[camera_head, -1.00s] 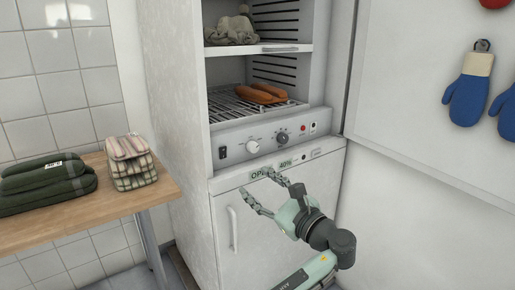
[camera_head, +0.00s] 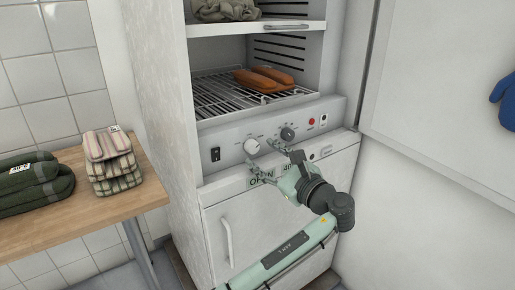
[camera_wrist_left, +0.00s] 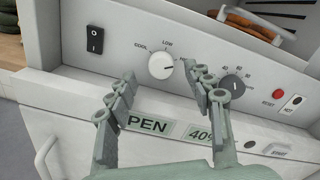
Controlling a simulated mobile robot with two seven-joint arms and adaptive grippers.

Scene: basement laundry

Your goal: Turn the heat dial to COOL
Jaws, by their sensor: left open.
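The heat dial (camera_head: 252,146) is a white round knob on the grey control panel (camera_head: 225,136) of a white cabinet. In the left wrist view the dial (camera_wrist_left: 160,65) has COOL printed at its upper left and LOW above; the label to its right is partly hidden. I cannot tell its pointer setting for certain. My left gripper (camera_head: 263,157) is open and empty, just in front of and below the dial. In the wrist view its fingertips (camera_wrist_left: 161,73) are on either side of the dial, seemingly short of it. My right gripper is not in view.
A dark numbered dial (camera_wrist_left: 233,84) is close to the right finger. A black rocker switch (camera_wrist_left: 95,40) and a red RESET button (camera_wrist_left: 279,94) flank the dials. Orange items (camera_head: 264,78) lie on the rack above. A wooden table (camera_head: 100,207) with folded cloths stands at left.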

